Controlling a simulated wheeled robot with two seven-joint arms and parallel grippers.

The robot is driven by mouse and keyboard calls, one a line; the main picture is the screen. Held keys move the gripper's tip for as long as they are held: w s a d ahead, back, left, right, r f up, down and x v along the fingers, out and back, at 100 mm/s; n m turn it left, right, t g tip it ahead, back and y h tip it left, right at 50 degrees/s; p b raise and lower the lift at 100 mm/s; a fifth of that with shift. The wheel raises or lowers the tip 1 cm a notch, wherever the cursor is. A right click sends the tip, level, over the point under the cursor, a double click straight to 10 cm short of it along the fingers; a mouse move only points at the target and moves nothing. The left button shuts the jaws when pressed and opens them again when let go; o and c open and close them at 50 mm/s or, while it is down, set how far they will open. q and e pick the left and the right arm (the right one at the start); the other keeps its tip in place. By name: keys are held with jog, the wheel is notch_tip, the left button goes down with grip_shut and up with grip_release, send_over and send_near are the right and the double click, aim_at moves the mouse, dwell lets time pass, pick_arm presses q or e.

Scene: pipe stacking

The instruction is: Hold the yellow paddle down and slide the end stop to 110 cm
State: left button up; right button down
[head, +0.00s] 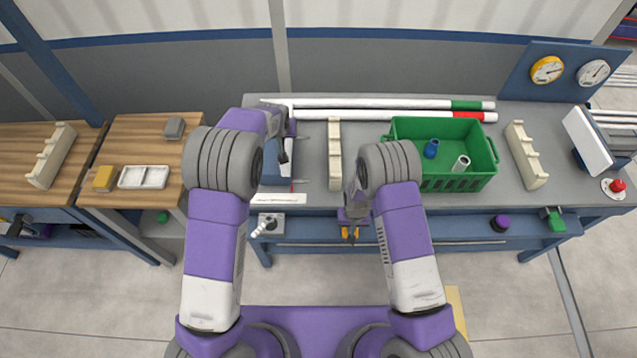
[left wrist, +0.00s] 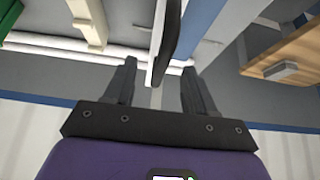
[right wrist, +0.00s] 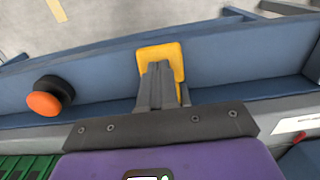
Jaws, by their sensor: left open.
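The yellow paddle (head: 350,232) is at the bench's front edge. My right gripper (head: 352,214) is at it, fingers together; in the right wrist view the fingertips (right wrist: 158,66) overlap the paddle's face (right wrist: 172,50). I cannot tell how firmly they touch or press. My left gripper (left wrist: 158,68) is open. A pale upright plate with a dark edge (left wrist: 160,40), probably the end stop, stands between or just beyond its fingers. In the head view my left arm partly hides that area, above a blue fixture (head: 274,172). The scale marks are unreadable.
White pipes (head: 390,103) with green and red ends lie along the back. A green crate (head: 455,185) holds a blue and a white piece. Cream racks (head: 334,155) stand on the bench. A white label strip (head: 280,198) lies at the front edge. Black-and-orange knob (right wrist: 46,97) beside the paddle.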

pick_arm(q)
jog(key=shift+x, duration=1.4)
grip_shut()
